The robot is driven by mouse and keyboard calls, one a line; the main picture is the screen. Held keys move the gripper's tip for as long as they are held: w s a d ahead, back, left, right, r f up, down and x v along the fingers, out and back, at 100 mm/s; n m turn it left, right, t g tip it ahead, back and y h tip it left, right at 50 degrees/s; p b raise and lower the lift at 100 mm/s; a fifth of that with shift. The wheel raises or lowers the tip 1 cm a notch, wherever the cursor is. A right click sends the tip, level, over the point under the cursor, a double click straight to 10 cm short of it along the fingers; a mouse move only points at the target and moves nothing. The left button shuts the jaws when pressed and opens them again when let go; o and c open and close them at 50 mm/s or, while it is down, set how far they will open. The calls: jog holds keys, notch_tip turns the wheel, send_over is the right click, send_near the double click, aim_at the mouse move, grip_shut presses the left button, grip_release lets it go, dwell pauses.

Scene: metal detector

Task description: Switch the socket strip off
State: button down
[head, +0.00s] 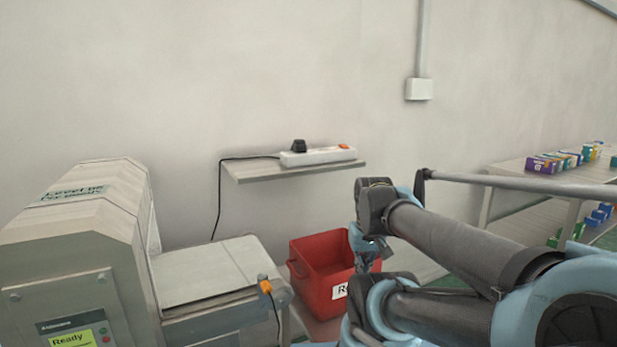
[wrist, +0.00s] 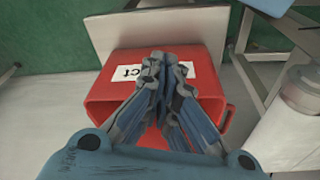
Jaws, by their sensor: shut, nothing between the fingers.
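The white socket strip (head: 318,156) lies on a small wall shelf (head: 295,171) in the head view. A black plug (head: 298,146) sits in its left part and an orange switch (head: 344,146) is at its right end. A dark cable runs from its left end down the wall. My gripper (head: 372,250) is below and right of the strip, apart from it, in front of the red bin. In the wrist view my gripper (wrist: 166,62) is shut and empty, with the red bin behind it. The strip is not clearly seen in the wrist view.
A red bin (head: 318,262) with a white label stands below the shelf. The metal detector (head: 80,250) with a "Ready" display and its conveyor (head: 205,270) is at left. A rack with small boxes (head: 555,163) is at right. The wall above the strip is clear.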

jog(key=w+r+n, duration=0.6)
jog(key=w+r, duration=0.3)
jog(key=r, duration=0.4)
jog(key=w+r+n, duration=0.5)
jog(key=w+r, duration=0.4)
jog(key=r, duration=0.4)
jog(key=n, duration=1.1)
send_near(339, 147)
jog(key=shift+y, duration=0.4)
jog(key=x, duration=0.5)
jog(key=shift+d+f, duration=0.35)
jog(key=shift+w+a+f+g+h, duration=0.1)
jog(key=shift+w+f+g+h, duration=0.1)
jog(key=shift+f+g, duration=0.15)
jog(key=shift+w+a+f+g+h, duration=0.1)
jog(key=shift+w+f+g, duration=0.15)
jog(key=shift+g, duration=0.2)
jog(key=shift+s, duration=0.15)
jog(key=shift+a, duration=0.15)
jog(key=shift+s, duration=0.2)
